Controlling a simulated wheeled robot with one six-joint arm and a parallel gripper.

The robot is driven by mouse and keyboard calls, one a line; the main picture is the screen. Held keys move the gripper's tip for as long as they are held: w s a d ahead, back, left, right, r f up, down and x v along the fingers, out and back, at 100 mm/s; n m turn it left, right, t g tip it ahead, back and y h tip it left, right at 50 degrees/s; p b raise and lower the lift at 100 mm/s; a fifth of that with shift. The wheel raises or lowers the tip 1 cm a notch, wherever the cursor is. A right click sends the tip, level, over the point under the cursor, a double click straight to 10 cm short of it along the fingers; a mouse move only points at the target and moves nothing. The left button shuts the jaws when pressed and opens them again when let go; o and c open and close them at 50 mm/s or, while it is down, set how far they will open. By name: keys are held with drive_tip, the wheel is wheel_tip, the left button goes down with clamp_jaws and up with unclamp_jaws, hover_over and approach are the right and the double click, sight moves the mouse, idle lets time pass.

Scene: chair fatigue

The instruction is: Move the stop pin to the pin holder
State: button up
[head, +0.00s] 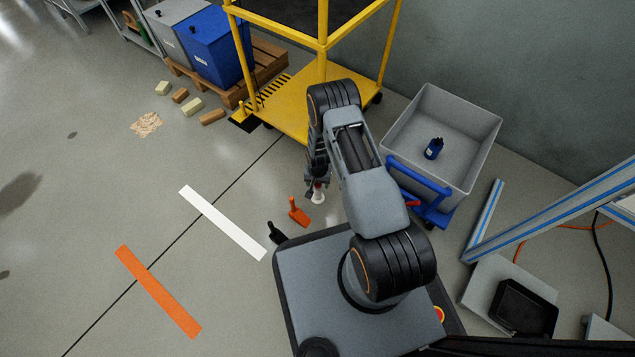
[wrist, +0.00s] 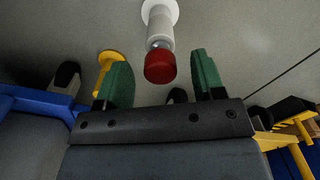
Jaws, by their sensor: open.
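A red-capped pin (wrist: 160,65) with a short metal neck shows in the wrist view, standing in or on a white post with a round white base (wrist: 160,12). I cannot tell whether the white post is part of the pin or a separate stand. My gripper (wrist: 156,78) is open, with its green fingers apart on either side of the red cap and no visible contact. In the head view my gripper (head: 316,183) is low, just above the small white piece (head: 318,197), partly hidden by my arm. I cannot identify the pin holder with certainty.
An orange piece (head: 299,211) and a black piece (head: 276,233) are near my base. A grey bin (head: 470,115) on a blue cart holds a small blue item (head: 433,148). A yellow cart (head: 285,105) stands behind. Floor to the left is mostly clear.

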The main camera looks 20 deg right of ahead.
wheel_tip(320, 180, up, 14)
drive_tip(key=p, duration=0.5)
drive_tip(key=shift+f+p, duration=0.25)
drive_tip(key=shift+p, duration=0.15)
wheel_tip(320, 180, up, 41)
drive_tip(key=s+n+t+p, duration=0.1)
drive_tip(key=n+t+p, duration=0.1)
drive_tip(key=p, duration=1.5)
drive_tip(key=s+r+n+p, duration=0.1)
drive_tip(key=s+r+p, duration=0.4)
drive_tip(key=r, duration=0.6)
drive_tip(key=s+r+n+t+p, duration=0.1)
drive_tip(key=s+r+p, duration=0.4)
drive_tip(key=r, duration=0.6)
drive_tip(key=s+r+n+p, duration=0.1)
drive_tip(key=s+r+p, duration=0.5)
drive_tip(key=r, duration=0.5)
drive_tip(key=shift+a+r+t+p, duration=0.2)
drive_tip(key=shift+r+t+p, duration=0.1)
drive_tip(key=shift+p, duration=0.8)
drive_tip(key=shift+c, duration=0.4)
